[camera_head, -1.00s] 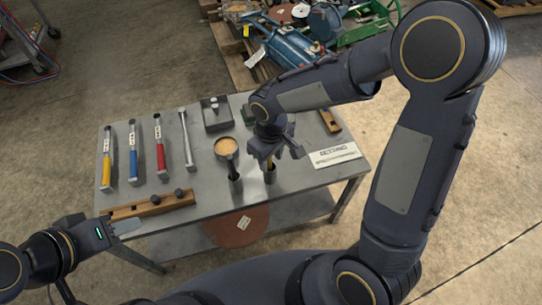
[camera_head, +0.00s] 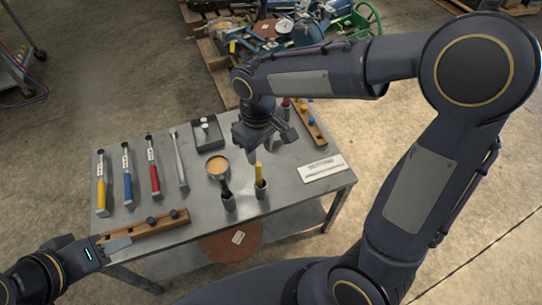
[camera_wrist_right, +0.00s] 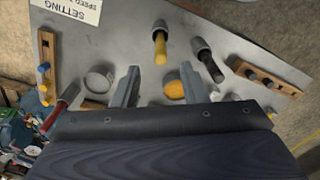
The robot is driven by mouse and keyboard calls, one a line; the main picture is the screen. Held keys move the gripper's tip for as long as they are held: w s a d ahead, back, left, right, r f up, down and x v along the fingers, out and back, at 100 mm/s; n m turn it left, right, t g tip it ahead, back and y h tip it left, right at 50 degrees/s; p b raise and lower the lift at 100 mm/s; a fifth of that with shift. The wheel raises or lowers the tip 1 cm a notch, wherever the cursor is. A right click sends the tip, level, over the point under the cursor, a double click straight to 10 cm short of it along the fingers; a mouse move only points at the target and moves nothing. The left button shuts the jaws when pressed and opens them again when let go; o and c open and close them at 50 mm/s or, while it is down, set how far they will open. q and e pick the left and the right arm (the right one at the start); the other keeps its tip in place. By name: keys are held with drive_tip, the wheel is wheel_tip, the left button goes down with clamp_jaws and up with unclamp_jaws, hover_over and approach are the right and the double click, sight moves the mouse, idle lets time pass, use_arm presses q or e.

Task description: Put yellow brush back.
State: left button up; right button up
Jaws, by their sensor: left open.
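The yellow brush (camera_head: 260,174) stands handle up in a grey cup (camera_head: 261,190) near the table's front edge. In the right wrist view, its yellow handle (camera_wrist_right: 160,52) and cup (camera_wrist_right: 159,27) lie beyond the fingertips. My right gripper (camera_head: 268,146) is above and behind the brush, apart from it. Its fingers (camera_wrist_right: 159,72) are spread, with nothing between them. My left gripper (camera_head: 117,246) is open and empty at the table's front left corner. A black-handled brush (camera_head: 225,187) stands in a second grey cup (camera_head: 228,202) to the left of the yellow one.
Yellow, blue and red-handled tools and a metal wrench (camera_head: 179,160) lie at the left. A wooden rack (camera_head: 145,226) lies along the front left edge, another (camera_head: 318,132) at the right. A round tan-filled container (camera_head: 217,167) and a white sign (camera_head: 322,169) are near the cups.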

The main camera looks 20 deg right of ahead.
drive_tip(key=s+d+r+m+t+y, duration=0.2)
drive_tip(key=s+d+m, duration=0.1)
drive_tip(key=s, duration=0.5)
drive_tip(key=s+d+r+m+t+y, duration=0.1)
drive_tip(key=s+d+r+m+t, duration=0.2)
drive_tip(key=s+d, duration=0.3)
drive_tip(key=shift+s+m+t+y, duration=0.3)
drive_tip(key=shift+s+m+y, duration=0.1)
drive_tip(key=shift+s+m, duration=0.5)
drive_tip(key=shift+r, duration=0.1)
wheel_tip(320, 180, up, 20)
drive_tip(key=p, duration=2)
drive_tip(key=shift+r, duration=0.1)
